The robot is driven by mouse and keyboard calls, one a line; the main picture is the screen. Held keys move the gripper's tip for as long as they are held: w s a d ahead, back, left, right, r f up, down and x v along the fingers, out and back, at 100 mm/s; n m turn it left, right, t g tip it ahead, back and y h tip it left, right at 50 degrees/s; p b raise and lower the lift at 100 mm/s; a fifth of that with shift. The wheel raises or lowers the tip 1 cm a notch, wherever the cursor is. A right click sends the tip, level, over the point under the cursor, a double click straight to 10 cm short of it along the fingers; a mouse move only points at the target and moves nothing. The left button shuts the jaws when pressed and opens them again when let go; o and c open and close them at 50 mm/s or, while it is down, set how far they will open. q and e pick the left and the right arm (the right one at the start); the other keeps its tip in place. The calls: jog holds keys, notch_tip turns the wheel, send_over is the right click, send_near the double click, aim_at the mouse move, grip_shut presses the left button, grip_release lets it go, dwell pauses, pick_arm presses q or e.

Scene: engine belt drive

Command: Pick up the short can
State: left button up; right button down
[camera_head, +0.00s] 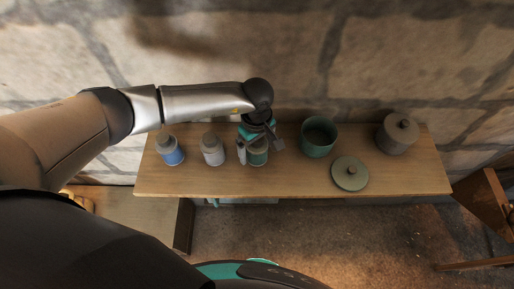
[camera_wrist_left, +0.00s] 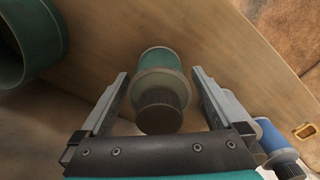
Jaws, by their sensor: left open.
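The short can (camera_head: 258,158), green with a pale band and a dark cap, stands on the wooden shelf among the other containers. It also shows in the left wrist view (camera_wrist_left: 160,62), cap toward the camera. My left gripper (camera_head: 259,147) is open, with one finger on each side of the can. In the left wrist view the fingers (camera_wrist_left: 160,78) show a gap to the can on both sides. The gripper partly hides the can in the head view. My right gripper is not in view.
Left of the can are a grey bottle (camera_head: 212,150) and a blue bottle (camera_head: 171,151). Right of it are an open green pot (camera_head: 318,150), a round lid (camera_head: 350,174) lying flat and a lidded grey pot (camera_head: 392,140). A stone wall (camera_head: 400,60) rises behind the wooden shelf (camera_head: 290,182).

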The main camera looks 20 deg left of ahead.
pick_arm(q)
jog(key=c, duration=1.5)
jog(key=shift+o, duration=0.2)
jog(key=shift+r, duration=0.2)
